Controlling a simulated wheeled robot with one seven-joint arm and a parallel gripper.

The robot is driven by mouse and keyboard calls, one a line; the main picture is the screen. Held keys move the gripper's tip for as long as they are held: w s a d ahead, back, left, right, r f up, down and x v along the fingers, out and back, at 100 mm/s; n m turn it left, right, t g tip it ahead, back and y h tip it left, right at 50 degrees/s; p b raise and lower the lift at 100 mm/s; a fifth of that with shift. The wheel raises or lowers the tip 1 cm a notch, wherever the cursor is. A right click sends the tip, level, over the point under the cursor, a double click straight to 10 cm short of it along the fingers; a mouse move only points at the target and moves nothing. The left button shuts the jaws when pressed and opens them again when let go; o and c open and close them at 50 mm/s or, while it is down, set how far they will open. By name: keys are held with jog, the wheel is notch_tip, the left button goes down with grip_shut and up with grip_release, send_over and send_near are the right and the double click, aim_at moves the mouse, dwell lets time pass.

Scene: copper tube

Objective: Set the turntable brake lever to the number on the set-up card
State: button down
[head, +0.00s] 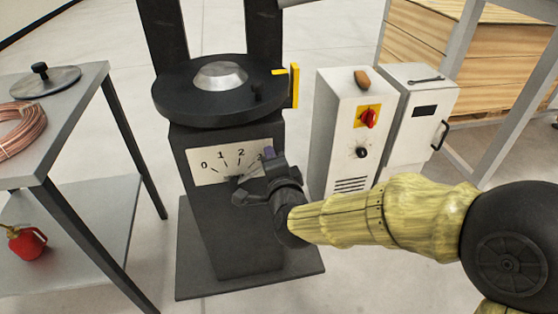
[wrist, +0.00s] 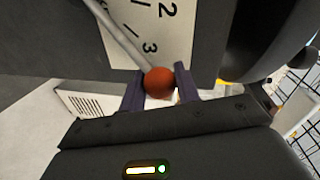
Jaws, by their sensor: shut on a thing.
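The brake lever is a grey rod (wrist: 120,32) ending in an orange-red ball knob (wrist: 159,83) in the wrist view. My gripper (wrist: 160,88) is shut on the knob, one finger on each side. A white scale plate (head: 207,172) on the dark turntable stand carries 0, 1, 2 and a partly hidden 3. In the wrist view, the knob is just below the 3, and the rod runs along the left of that number. My gripper (head: 258,172) covers the plate's lower right in the head view. The black turntable (head: 180,95) sits above. I see no readable set-up card.
A white cabinet with a red switch (head: 368,118) and a second box (head: 418,125) stand right of the stand. Floor shows between table and stand.

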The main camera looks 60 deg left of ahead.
jog(key=shift+w, duration=0.25)
jog(key=c, duration=1.1)
grip_release()
jog(key=shift+f, duration=0.1)
jog(key=shift+o, duration=0.2)
jog(key=shift+d, duration=0.25)
jog(key=shift+s+d, duration=0.25)
jog(key=p+v, duration=0.4)
jog(key=v, duration=1.2)
jog(key=shift+d+p, duration=0.2)
jog(key=shift+p, duration=0.1)
